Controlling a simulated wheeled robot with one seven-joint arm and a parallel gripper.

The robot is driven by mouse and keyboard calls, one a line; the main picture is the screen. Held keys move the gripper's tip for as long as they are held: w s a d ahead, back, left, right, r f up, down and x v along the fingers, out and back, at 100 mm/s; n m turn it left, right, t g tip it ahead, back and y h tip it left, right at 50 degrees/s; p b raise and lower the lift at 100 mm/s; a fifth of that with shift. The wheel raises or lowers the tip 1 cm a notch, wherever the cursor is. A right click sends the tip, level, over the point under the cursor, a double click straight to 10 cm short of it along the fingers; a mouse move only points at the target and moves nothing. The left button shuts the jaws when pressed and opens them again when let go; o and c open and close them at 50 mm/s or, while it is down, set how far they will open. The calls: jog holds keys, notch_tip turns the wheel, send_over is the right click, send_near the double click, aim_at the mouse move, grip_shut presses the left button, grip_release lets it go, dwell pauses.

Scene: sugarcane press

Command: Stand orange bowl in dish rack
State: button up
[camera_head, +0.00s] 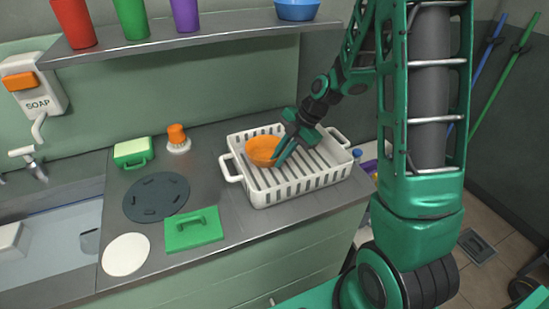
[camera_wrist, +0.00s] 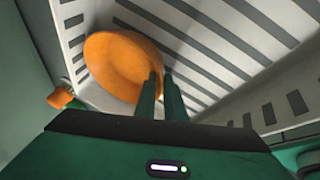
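The orange bowl (camera_head: 262,151) is inside the white dish rack (camera_head: 262,196), toward its left end, tilted with its hollow side partly showing in the head view. In the wrist view the bowl (camera_wrist: 122,64) is against the slatted corner of the rack (camera_wrist: 235,85). My gripper (camera_head: 280,157) reaches down into the rack at the bowl's right side. In the wrist view its two fingers (camera_wrist: 162,90) are close together at the bowl's rim, with the rim seeming to run between them. The exact contact at the fingertips is hard to see.
The rack stands on a grey counter (camera_head: 215,165). Left of it are an orange-topped brush (camera_head: 177,139), a green-and-white sponge (camera_head: 133,151), a dark round mat (camera_head: 156,197), a green lid (camera_head: 193,229) and a white disc (camera_head: 126,254). A shelf (camera_head: 185,40) hangs above.

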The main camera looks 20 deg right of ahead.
jog(key=shift+o, duration=0.9)
jog(key=v, duration=1.2)
jog(key=s+d+r+m+g+h, duration=0.1)
jog(key=s+d+m+h, duration=0.1)
jog(key=s+m, duration=1.2)
jog(key=s+d+r+m+g+h, duration=0.1)
jog(key=s+d+m+h, duration=0.2)
jog(key=s+m, duration=1.1)
jog(key=shift+d, duration=1.15)
jog(key=shift+w, duration=0.1)
